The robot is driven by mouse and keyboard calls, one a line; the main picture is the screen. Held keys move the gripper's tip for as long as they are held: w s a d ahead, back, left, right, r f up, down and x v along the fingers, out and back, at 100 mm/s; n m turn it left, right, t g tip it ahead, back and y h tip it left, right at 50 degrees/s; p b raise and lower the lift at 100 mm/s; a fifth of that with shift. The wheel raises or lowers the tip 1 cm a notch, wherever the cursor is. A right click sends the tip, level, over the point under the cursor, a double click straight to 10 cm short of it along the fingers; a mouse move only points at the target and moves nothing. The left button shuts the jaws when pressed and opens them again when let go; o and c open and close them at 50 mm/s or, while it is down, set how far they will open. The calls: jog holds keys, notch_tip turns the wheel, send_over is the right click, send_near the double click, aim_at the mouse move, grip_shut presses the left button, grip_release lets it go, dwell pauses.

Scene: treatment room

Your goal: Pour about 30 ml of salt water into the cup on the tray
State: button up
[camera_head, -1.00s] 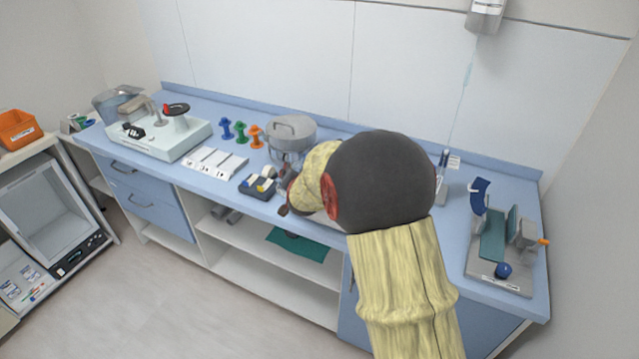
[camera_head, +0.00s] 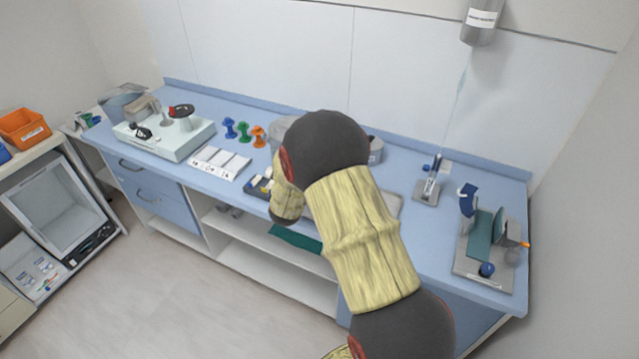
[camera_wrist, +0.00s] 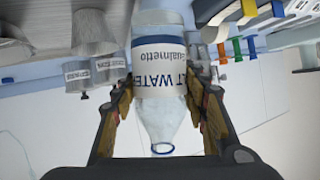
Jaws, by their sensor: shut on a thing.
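My gripper (camera_wrist: 163,82) is shut on a clear bottle (camera_wrist: 160,112) with a white and blue label reading "WATER". The bottle stands between both fingers in the wrist view, its narrow neck and blue-rimmed mouth towards the bottom of the picture. I cannot tell how far it is tilted. In the head view my arm hides the gripper and the bottle. A pale grey edge, perhaps the tray (camera_head: 390,203), shows just right of my arm. I cannot make out the cup in the head view.
On the blue counter stand a scale-like white device (camera_head: 165,137), colored dumbbell-shaped pieces (camera_head: 243,131), white cards (camera_head: 220,163) and a steel pot (camera_head: 283,128) partly behind my arm. To the right are a small stand (camera_head: 428,187) and a grey board with teal panels (camera_head: 484,262).

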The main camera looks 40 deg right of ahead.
jog(key=shift+n+h+p, duration=0.5)
jog(key=shift+n+p, duration=0.05)
jog(key=shift+n, duration=0.05)
dwell(0.6)
